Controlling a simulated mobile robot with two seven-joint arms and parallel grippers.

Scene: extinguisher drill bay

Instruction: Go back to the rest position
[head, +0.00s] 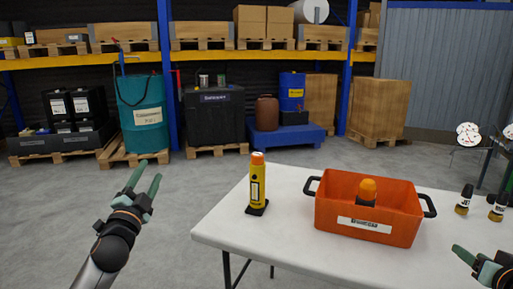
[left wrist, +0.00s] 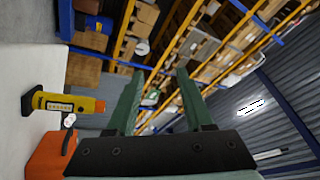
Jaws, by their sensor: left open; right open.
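My left gripper (head: 145,178) is open and empty, raised over the floor left of the table in the head view. Its two green fingers (left wrist: 157,98) stand apart in the left wrist view with nothing between them. My right gripper (head: 478,262) shows only in part at the lower right edge of the head view; it is open, over the table's right side. No object shows in its visible part.
A white table (head: 290,245) holds a yellow extinguisher-like device (head: 257,185) standing upright on a black base and an orange bin (head: 350,222) with an orange-topped item (head: 367,190) inside. Small bottles (head: 464,199) stand right of the bin. Shelving with drums is behind; the floor at left is clear.

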